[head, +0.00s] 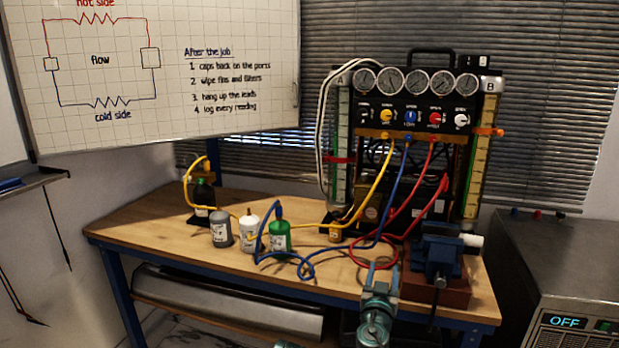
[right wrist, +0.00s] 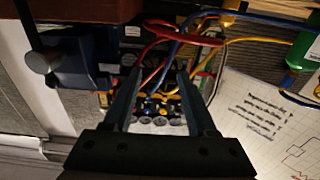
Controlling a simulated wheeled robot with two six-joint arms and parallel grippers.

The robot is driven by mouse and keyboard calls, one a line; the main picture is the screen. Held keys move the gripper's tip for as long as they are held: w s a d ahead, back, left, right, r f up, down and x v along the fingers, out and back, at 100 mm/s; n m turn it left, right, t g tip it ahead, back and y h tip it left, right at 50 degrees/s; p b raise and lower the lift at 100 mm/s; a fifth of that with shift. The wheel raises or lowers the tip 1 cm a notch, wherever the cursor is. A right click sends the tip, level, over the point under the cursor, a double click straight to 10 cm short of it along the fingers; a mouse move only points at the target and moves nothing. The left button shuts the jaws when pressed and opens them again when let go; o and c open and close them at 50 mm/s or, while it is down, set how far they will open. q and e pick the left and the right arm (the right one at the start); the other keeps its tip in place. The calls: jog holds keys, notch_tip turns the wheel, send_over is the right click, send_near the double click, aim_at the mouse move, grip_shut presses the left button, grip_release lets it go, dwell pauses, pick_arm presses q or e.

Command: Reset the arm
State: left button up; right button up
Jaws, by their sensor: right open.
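My right gripper (head: 381,268) stands in front of the bench's front edge in the head view, its teal arm coming up from the bottom. In the right wrist view its two fingers (right wrist: 160,76) are apart with nothing held between them. Behind them in that view are the gauge rig (right wrist: 158,112) and its hoses. In the head view the gauge rig (head: 415,102) stands upright on the bench, with a row of round gauges and coloured knobs. My left gripper is not in view.
The wooden bench (head: 150,225) holds a grey bottle (head: 221,229), a white bottle (head: 249,232), a green bottle (head: 279,237) and looped yellow, blue and red hoses. A blue vise (head: 437,258) sits right of my gripper. A grey unit (head: 560,275) reading OFF stands right.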

jog(key=s+d+m+g+h+p, duration=0.1)
jog(key=s+d+g+h+p, duration=0.15)
jog(key=s+g+p, duration=0.45)
jog(key=s+a+f+n+g+y+p, duration=0.3)
jog(key=s+a+n+g+y+p, duration=0.3)
jog(key=s+a, duration=0.9)
jog(key=s+n+g+p, duration=0.2)
jog(key=s+g+p, duration=0.1)
jog(key=p, duration=0.3)
jog(key=shift+f+g+y, duration=0.15)
jog(key=shift+g+y, duration=0.2)
jog(key=shift+g, duration=0.55)
